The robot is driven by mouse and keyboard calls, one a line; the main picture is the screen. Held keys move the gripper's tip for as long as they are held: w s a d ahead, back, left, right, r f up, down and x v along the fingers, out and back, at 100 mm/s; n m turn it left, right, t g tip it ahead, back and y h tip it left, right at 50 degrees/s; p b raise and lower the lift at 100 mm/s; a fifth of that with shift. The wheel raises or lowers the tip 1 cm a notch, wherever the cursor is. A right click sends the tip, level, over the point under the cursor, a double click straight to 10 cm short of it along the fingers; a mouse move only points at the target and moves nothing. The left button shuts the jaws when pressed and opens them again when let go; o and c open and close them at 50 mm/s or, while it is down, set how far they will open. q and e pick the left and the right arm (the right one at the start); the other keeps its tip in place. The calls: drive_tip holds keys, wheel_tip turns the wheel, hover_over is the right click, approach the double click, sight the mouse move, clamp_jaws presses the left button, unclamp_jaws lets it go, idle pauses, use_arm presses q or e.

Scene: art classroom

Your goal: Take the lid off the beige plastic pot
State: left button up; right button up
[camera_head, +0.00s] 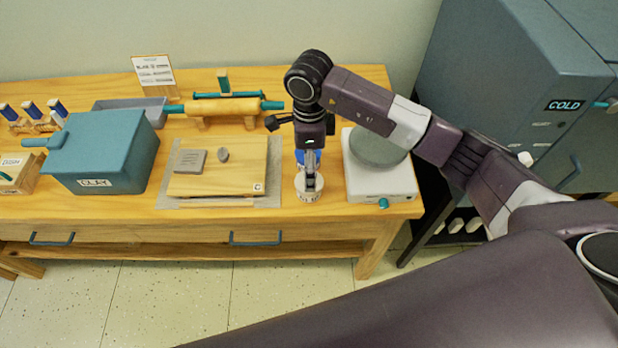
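A small round beige pot (308,197) stands near the front edge of the wooden table, between the clay board and the white scale-like device. Dark marks show on its side. My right gripper (312,182) points straight down over the pot, with its fingers at the pot's top. The fingers hide much of the top, so I cannot tell the lid apart from the pot or whether the fingers touch it. The fingers appear in line with each other, so their opening does not show. My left gripper is not in view.
A wooden board (232,185) with clay pieces lies left of the pot; the white device (382,184) with a grey round plate stands right. A blue object (300,157) is partly hidden behind my gripper. A teal box (103,155) and rolling pin (225,107) stand farther left.

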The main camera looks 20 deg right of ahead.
drive_tip(key=shift+s+a+f+p, duration=0.1)
drive_tip(key=shift+f+p, duration=0.45)
drive_tip(key=shift+f, duration=1.45)
drive_tip(key=c, duration=0.9)
